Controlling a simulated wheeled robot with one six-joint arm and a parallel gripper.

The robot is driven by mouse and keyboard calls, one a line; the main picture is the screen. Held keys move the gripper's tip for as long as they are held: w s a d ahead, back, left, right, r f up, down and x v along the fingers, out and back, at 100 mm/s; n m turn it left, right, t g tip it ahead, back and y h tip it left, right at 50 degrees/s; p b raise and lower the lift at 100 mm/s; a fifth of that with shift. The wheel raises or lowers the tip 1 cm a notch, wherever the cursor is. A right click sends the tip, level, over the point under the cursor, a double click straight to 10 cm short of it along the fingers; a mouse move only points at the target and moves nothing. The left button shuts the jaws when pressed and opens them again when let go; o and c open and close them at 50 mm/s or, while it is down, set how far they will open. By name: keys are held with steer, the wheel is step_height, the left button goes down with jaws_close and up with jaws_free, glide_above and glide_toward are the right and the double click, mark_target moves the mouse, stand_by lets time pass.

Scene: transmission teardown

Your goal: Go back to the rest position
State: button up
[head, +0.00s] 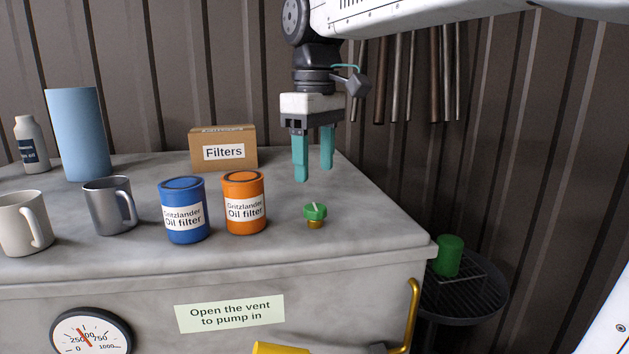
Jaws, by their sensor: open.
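My gripper (314,160) hangs from the arm above the back right part of the grey worktop. Its two teal fingers point down, are spread apart, and hold nothing. A small green-topped vent cap (316,212) with a brass base stands upright on the worktop, in front of and below the gripper, apart from it.
An orange oil filter (244,206), a blue oil filter (183,215), a Filters box (223,150), mugs, a blue cylinder (77,135) and a bottle stand on the worktop (330,255). A green can (448,255) sits on a round stand at right. Pipes hang behind.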

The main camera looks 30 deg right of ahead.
steer(key=shift+r, duration=0.4)
steer(key=s+d+f+m, duration=0.1)
steer(key=s+f+m, duration=0.2)
steer(key=s+f, duration=0.6)
steer(key=s+d+f+m+t, duration=0.1)
steer(key=s+d+f+m, duration=0.1)
steer(key=s+f, duration=0.7)
steer(key=shift+s+m, duration=0.6)
steer(key=shift+s, duration=0.3)
stand_by(0.3)
